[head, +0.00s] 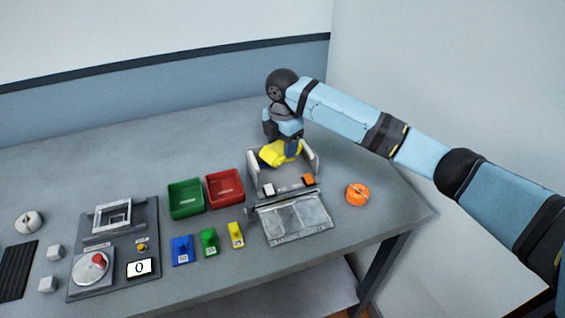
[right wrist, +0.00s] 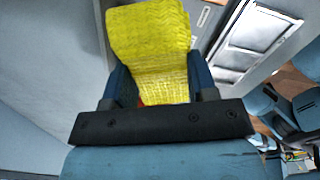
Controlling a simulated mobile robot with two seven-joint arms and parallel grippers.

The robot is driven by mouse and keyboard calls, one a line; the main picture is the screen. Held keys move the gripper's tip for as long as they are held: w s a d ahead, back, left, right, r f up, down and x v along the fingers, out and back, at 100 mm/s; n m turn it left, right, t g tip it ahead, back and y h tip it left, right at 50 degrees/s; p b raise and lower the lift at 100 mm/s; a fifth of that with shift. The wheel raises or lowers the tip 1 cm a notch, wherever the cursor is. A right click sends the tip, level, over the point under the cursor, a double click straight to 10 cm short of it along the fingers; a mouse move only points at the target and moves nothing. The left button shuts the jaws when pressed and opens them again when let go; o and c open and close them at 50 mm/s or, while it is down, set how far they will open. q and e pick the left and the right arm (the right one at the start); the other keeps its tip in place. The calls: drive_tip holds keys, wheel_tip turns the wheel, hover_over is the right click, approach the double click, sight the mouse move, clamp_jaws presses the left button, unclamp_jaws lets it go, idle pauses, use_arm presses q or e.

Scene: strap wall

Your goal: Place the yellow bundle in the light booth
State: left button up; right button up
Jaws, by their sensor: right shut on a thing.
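The yellow bundle (head: 275,155) is gripped by my right gripper (head: 290,146). In the right wrist view the yellow bundle (right wrist: 150,40) sits between the two fingers and sticks out past them. The light booth (head: 312,163) is a pale open-topped box with side walls near the table's right part. A white block and an orange block show at its front, and a clear panel (head: 297,220) lies flat before it. The bundle is over or inside the booth's back part; I cannot tell whether it touches the floor. My left gripper is not in view.
An orange bundle (head: 357,195) lies right of the booth. A green bin (head: 186,198) and a red bin (head: 225,188) stand to its left, with blue, green and yellow tagged pieces in front. A device with a red knob (head: 98,259) is farther left. The back of the table is clear.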

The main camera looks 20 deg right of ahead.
drive_tip(key=shift+f, duration=3.1)
drive_tip(key=o, duration=0.9)
drive_tip(key=shift+f, duration=0.1)
wheel_tip(320, 180, up, 12)
drive_tip(key=shift+r, duration=0.15)
